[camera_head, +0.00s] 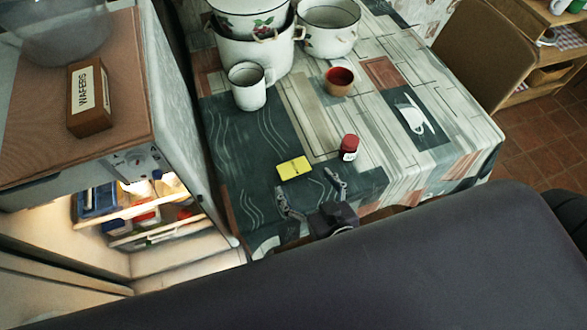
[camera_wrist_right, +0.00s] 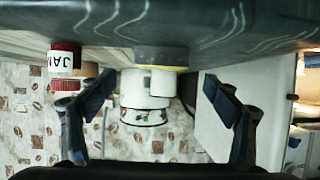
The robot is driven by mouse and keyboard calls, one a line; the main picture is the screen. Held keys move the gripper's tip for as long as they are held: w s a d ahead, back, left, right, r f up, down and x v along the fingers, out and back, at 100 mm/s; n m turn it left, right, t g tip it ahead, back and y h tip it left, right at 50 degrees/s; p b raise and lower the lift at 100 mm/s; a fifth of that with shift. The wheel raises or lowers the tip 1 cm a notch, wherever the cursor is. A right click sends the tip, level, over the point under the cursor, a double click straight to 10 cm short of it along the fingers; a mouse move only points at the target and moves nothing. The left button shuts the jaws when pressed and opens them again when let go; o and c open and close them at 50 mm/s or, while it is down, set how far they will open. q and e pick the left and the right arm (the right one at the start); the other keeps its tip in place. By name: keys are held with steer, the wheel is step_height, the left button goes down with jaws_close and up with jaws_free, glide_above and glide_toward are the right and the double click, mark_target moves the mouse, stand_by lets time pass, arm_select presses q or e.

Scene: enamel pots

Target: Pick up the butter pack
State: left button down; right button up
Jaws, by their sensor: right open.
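The butter pack (camera_head: 293,168) is a small yellow block lying flat on the patterned tablecloth near the table's front part. In the right wrist view only a thin yellow edge of the butter pack (camera_wrist_right: 160,68) shows, at the top middle between the fingers. My right gripper (camera_head: 309,188) is open, its fingers spread on the near side of the pack, with nothing held. Both fingers of the right gripper (camera_wrist_right: 158,84) show in the wrist view, well apart. My left gripper is not in view.
A red-lidded jam jar (camera_head: 349,148) stands close right of the pack. A white mug (camera_head: 249,86), a brown-red bowl (camera_head: 339,81) and enamel pots (camera_head: 328,27) stand farther back. An open fridge (camera_head: 140,190) with a wafers box (camera_head: 89,97) on top is left of the table.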

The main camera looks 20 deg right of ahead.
mark_target(297, 173)
steer(key=shift+a, duration=0.2)
steer(key=shift+w, duration=0.3)
steer(key=shift+x, duration=0.8)
steer(key=x, duration=0.3)
steer(key=p+x, duration=0.1)
steer(key=x, duration=0.1)
steer(key=shift+w+f, duration=0.2)
steer(key=shift+f, duration=0.25)
steer(key=c, duration=1.4)
steer(key=shift+r, duration=0.1)
